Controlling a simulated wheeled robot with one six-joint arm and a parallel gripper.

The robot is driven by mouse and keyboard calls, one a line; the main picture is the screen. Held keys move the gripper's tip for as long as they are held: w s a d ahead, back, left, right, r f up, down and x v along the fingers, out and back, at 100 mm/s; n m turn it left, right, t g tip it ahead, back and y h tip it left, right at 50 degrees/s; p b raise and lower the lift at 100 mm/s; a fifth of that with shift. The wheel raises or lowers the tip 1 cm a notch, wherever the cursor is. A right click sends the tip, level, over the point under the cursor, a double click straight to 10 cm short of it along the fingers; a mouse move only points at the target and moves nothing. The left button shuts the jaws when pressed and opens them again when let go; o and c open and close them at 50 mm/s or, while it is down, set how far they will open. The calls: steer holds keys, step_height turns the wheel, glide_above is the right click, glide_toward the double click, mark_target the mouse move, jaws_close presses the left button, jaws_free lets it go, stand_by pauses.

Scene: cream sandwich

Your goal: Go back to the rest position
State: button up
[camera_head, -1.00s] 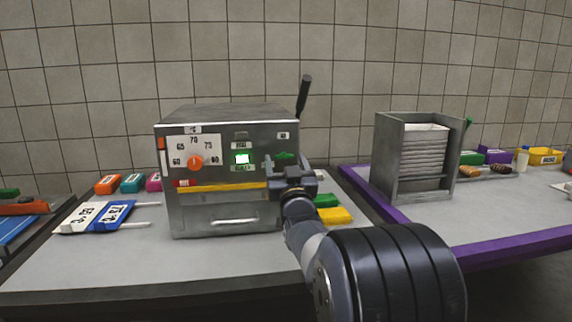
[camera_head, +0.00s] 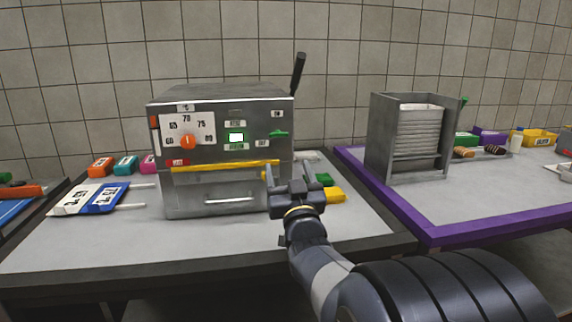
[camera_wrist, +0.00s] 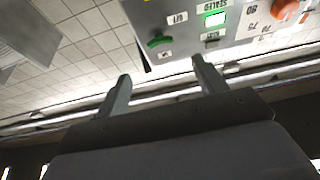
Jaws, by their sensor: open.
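My gripper (camera_head: 293,186) is open and empty in front of the right side of the metal machine (camera_head: 220,185) on the left table. In the wrist view, the two fingers of my gripper (camera_wrist: 160,82) stand apart with nothing between them. The machine has an orange dial (camera_head: 188,142), a lit indicator (camera_head: 236,138) and a green lever (camera_head: 279,133) on its front. In the wrist view the machine's panel (camera_wrist: 185,12) shows upside down, with the green lever (camera_wrist: 159,42) and the lit indicator (camera_wrist: 214,20). My arm reaches in from the lower right.
A metal rack of white sheets (camera_head: 420,130) stands on the purple-edged table (camera_head: 480,217) to the right. Yellow (camera_head: 335,195) and green (camera_head: 323,179) pieces lie beside my gripper. The left table's front (camera_head: 150,240) is clear.

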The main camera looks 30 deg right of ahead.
mark_target(279, 137)
stand_by(0.4)
steer(key=p+x, duration=0.1)
steer(key=x, duration=0.9)
steer(key=shift+w+r, duration=0.2)
steer(key=shift+w, duration=0.15)
steer(key=shift+s+p, duration=0.1)
steer(key=shift+p, duration=0.25)
steer(key=shift+f, duration=0.1)
